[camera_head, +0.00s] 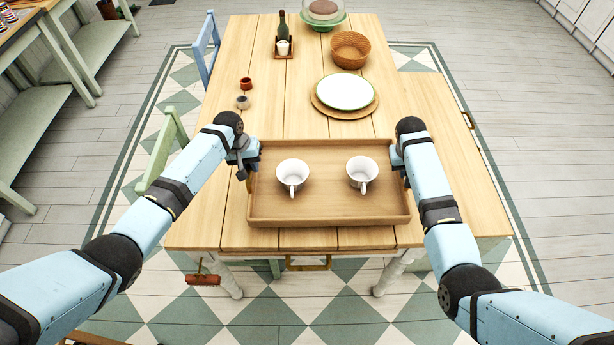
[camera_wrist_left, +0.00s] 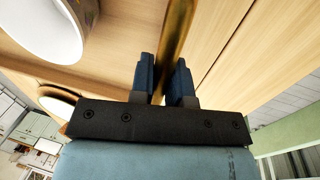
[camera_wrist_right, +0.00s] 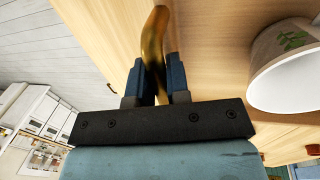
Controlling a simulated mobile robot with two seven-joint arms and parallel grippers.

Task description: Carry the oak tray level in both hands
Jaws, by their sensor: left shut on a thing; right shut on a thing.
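The oak tray (camera_head: 328,207) is over the near part of the wooden table, and I cannot tell whether it touches the tabletop. Two white cups, a left cup (camera_head: 291,174) and a right cup (camera_head: 362,171), stand upright on it, apart from each other. My left gripper (camera_head: 248,168) is shut on the tray's left brass handle (camera_wrist_left: 177,30). My right gripper (camera_head: 400,165) is shut on the right brass handle (camera_wrist_right: 155,35). The tray looks about level. The fingertips are partly hidden in the head view.
Behind the tray on the table (camera_head: 300,105) are a white plate (camera_head: 346,91) on a round mat, a wicker basket (camera_head: 349,50), a bottle (camera_head: 282,26) and small pots (camera_head: 245,84). A green chair (camera_head: 165,150) stands at the left edge. Floor is open on the right.

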